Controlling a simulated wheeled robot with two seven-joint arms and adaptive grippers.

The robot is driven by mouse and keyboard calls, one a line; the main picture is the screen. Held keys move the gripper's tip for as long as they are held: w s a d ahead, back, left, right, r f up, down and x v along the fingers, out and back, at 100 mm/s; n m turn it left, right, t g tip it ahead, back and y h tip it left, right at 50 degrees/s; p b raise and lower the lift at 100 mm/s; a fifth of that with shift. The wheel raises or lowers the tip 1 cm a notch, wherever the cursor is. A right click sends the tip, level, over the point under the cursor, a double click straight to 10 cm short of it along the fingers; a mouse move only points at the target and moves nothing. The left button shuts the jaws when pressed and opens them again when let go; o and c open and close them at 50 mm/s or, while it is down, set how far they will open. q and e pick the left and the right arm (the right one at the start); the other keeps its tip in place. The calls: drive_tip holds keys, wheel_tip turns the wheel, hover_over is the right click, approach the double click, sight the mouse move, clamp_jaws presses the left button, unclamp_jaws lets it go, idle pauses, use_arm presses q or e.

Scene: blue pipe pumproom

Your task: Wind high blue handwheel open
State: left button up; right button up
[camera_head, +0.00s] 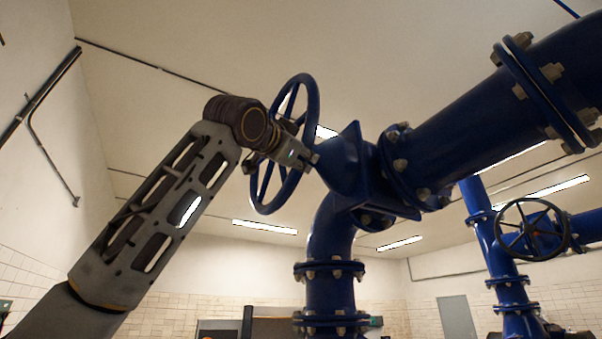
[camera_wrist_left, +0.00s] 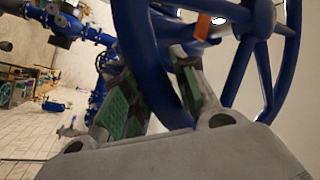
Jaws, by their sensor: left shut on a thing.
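The high blue handwheel (camera_head: 314,103) stands nearly edge-on to the head camera, on the left side of a blue valve body (camera_head: 345,160). My left gripper (camera_head: 297,153) comes in from the left at the wheel, its wrist hiding part of the rim and spokes. In the left wrist view, the wheel's blue rim (camera_wrist_left: 143,60) passes between the two green-padded fingers of the gripper (camera_wrist_left: 158,85), which is shut on it. An orange mark (camera_wrist_left: 202,27) shows near the wheel in that view. My right gripper is in neither view.
Thick blue flanged pipes (camera_head: 460,120) run from the valve to the upper right and down. A second, lower handwheel (camera_head: 532,230) with dark spokes is at the right. A white wall (camera_head: 35,190) is at the left. Open air surrounds the wheel's left side.

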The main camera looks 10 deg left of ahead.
sight(306, 124)
use_arm(q)
clamp_jaws()
drive_tip(key=shift+s+d+r+n+g+y, duration=0.1)
drive_tip(key=shift+s+d+r+n+y, duration=0.1)
drive_tip(key=shift+s+r+n, duration=0.3)
drive_tip(key=shift+s+d+r+n+g+y, duration=0.15)
drive_tip(key=shift+s+d+r, duration=0.1)
drive_tip(key=shift+r, duration=0.4)
drive_tip(key=shift+s+d+r+n+g+y, duration=0.15)
drive_tip(key=shift+s+r+n, duration=0.2)
drive_tip(key=shift+r, duration=0.25)
drive_tip(key=shift+s+d+r+n+y, duration=0.15)
drive_tip(key=shift+s+r+n, duration=0.1)
drive_tip(key=shift+r, duration=0.2)
drive_tip(key=shift+s+d+r+n+y, duration=0.1)
drive_tip(key=shift+s+r+n+y, duration=0.15)
drive_tip(key=shift+r, duration=0.25)
drive_tip(key=shift+s+d+r+n+y, duration=0.1)
drive_tip(key=shift+r+n, duration=0.2)
drive_tip(key=shift+r, duration=0.15)
drive_tip(key=shift+d+r+g, duration=0.1)
drive_tip(key=shift+d+g, duration=0.1)
drive_tip(key=shift+g, duration=0.2)
drive_tip(key=o, duration=0.9)
unclamp_jaws()
drive_tip(key=shift+n, duration=0.3)
